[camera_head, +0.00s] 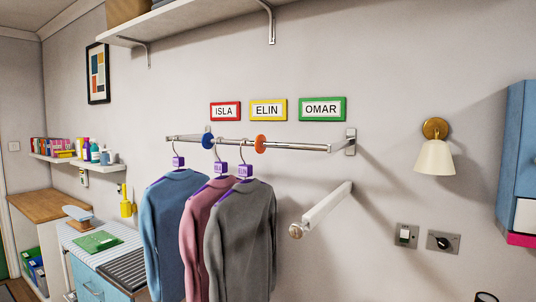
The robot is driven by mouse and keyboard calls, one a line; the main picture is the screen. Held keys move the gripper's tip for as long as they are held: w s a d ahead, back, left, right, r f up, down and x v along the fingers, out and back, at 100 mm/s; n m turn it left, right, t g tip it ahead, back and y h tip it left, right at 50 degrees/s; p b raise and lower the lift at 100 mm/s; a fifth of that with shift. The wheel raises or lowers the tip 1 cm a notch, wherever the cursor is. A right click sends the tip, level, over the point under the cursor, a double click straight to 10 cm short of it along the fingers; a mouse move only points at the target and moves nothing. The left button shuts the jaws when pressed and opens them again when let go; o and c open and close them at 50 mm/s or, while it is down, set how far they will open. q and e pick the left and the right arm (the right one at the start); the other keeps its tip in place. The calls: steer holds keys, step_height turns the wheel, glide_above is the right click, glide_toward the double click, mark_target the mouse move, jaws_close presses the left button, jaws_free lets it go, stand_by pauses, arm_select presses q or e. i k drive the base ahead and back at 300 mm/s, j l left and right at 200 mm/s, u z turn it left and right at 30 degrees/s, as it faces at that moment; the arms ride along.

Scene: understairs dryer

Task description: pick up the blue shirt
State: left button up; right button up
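The blue shirt (168,232) hangs on a purple hanger (178,162) from the metal wall rail (300,146). It is the leftmost of three garments, and its hook is left of the blue ring (207,139) on the rail. The pink shirt (203,225) hangs to its right and overlaps its right edge. The grey shirt (242,240) hangs furthest right and overlaps the pink one. Both their hooks sit between the blue ring and the orange ring (260,144). The lower hems of the shirts are near or past the picture's bottom edge. Neither gripper is in view.
Signs ISLA (225,111), ELIN (268,109) and OMAR (322,109) are above the rail. A pale bar (325,205) juts from the wall right of the shirts. A wall lamp (434,158) and blue cabinet (516,150) are further right. A counter (105,240) stands left.

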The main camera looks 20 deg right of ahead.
mark_target(162, 205)
steer(key=i+j+u, duration=0.7)
steer(key=i+u, duration=0.35)
steer(key=i+j+u, duration=0.2)
steer(key=i, duration=1.15)
steer(key=i+j+z, duration=0.1)
steer(key=i+z, duration=0.35)
steer(key=i+j+z, duration=0.2)
steer(key=i+z, duration=0.25)
steer(key=i+j+z, duration=0.2)
steer(key=z, duration=0.25)
steer(key=i+j+z, duration=0.2)
steer(key=z, duration=0.25)
steer(key=i+j+z, duration=0.1)
steer(key=j+z, duration=0.75)
